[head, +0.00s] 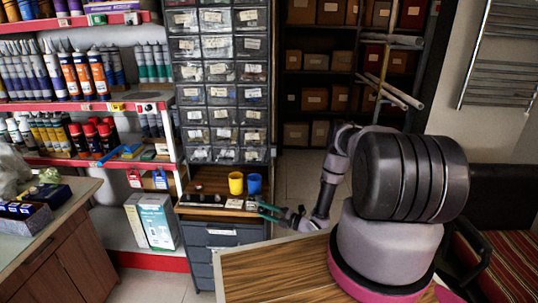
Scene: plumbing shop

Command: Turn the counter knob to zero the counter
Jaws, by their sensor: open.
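My gripper (266,211), with teal fingers, is open at the right edge of a small wooden shelf (207,211) in the head view. Small pale and dark items (234,203) lie near the front of this shelf, just left of the fingers. One of them may be the counter, but it is too small to tell, and I cannot make out a knob. The gap between the fingers and these items looks small; I cannot tell whether they touch. My arm reaches in from the right.
A yellow cup (236,183) and a blue cup (254,184) stand behind the small items. Grey drawers (228,233) are below, and a labelled drawer cabinet (219,73) rises behind. A wooden surface (270,270) lies in front. Shelves of tubes (85,75) are left.

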